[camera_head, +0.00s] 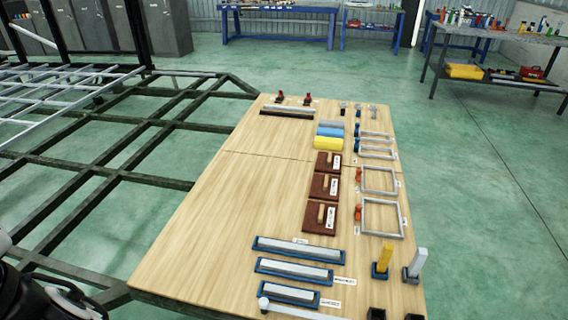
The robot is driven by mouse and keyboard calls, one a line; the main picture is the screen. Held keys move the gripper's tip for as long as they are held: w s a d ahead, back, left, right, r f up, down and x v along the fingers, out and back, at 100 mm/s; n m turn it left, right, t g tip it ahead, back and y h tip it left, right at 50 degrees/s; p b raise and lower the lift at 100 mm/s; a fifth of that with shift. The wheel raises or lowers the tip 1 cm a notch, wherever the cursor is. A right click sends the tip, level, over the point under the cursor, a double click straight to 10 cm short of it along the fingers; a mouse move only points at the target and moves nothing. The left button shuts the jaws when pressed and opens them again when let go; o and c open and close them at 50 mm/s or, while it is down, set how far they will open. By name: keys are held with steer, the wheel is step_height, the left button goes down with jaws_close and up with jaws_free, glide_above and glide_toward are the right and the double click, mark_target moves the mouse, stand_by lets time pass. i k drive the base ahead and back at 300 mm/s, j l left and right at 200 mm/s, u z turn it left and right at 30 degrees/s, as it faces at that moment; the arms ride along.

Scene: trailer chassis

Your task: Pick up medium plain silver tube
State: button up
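Three plain silver tubes lie in blue holders near the front of the wooden table (215,215), one behind another. The middle one, of medium length (293,269), rests in its blue holder (260,265) with a small white label at its right end. The longer silver tube (300,247) lies behind it, and the shorter one (288,291) lies in front. All three lie flat, roughly side by side. A dark part of my own body shows at the bottom left. My gripper is not in view.
A thin pale rod (300,311) lies in front of the short tube. A yellow upright block (383,258) and a silver upright block (417,262) stand to the right. Brown blocks (321,216) and grey frames (381,217) lie farther back. The table's left half is clear.

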mark_target(290, 269)
steer(key=i+j+z, duration=0.25)
steer(key=i+z, duration=0.15)
steer(key=i+j+z, duration=0.45)
steer(key=i+l, duration=0.05)
